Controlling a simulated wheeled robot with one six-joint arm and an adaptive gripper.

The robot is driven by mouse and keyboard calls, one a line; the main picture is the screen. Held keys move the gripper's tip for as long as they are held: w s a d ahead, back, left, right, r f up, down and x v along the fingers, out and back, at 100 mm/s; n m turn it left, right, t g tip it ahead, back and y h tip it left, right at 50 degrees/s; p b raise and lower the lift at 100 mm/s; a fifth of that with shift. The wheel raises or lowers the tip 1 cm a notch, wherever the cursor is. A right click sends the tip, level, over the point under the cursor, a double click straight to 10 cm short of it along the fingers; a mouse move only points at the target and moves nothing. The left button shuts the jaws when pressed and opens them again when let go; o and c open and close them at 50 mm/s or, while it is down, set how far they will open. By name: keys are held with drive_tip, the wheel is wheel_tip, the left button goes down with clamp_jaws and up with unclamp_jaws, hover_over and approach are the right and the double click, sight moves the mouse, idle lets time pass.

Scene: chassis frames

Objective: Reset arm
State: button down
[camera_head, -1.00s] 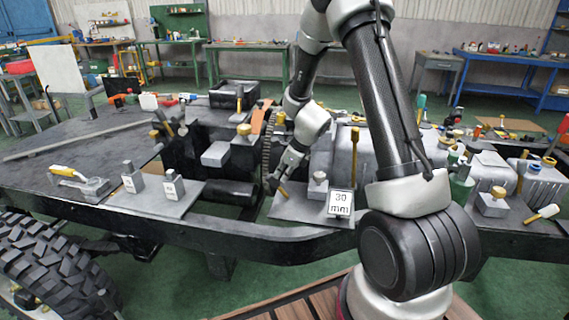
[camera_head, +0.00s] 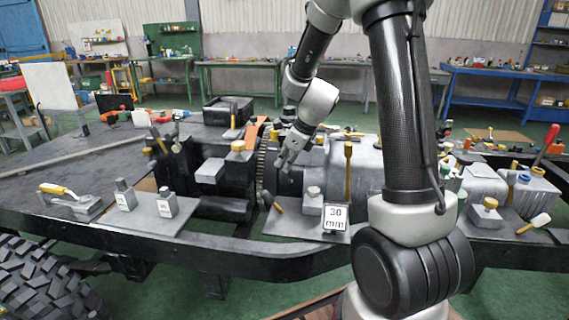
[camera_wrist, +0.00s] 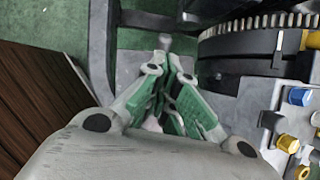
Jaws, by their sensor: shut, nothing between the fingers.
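My gripper (camera_head: 286,166) hangs in the middle of the head view, above a grey plate on the chassis frame and beside the dark toothed ring. Its fingers are together and hold nothing. In the wrist view, my gripper (camera_wrist: 170,55) has its green-padded fingers closed toward the top. A small grey-tipped thing (camera_wrist: 165,40) shows just beyond the fingertips; I cannot tell what it is. A short tool with a wooden handle (camera_head: 271,200) stands tilted on the plate below my gripper, apart from it.
A "30 mm" sign (camera_head: 335,218) and an upright yellow-handled tool (camera_head: 348,172) stand right of my gripper. The toothed ring (camera_head: 262,150) is close on its left. Gauge blocks (camera_head: 125,194) sit on the left plate. Workbenches (camera_head: 240,68) line the back.

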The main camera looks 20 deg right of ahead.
idle(0.3)
drive_tip(key=s+d+r+n+h, duration=0.1)
drive_tip(key=s+r+n, duration=0.4)
drive_tip(key=s+n, duration=0.4)
drive_tip(key=s+d+r+n+h, duration=0.1)
drive_tip(key=s+d+r+n, duration=0.1)
drive_tip(key=s+r+n, duration=0.3)
drive_tip(key=s+d+r+n+h, duration=0.1)
drive_tip(key=s+r+n, duration=0.5)
drive_tip(key=s+n, duration=0.6)
drive_tip(key=s, duration=0.3)
drive_tip(key=shift+s+d+n, duration=0.15)
drive_tip(key=shift+s+n, duration=0.1)
drive_tip(key=shift+n, duration=0.05)
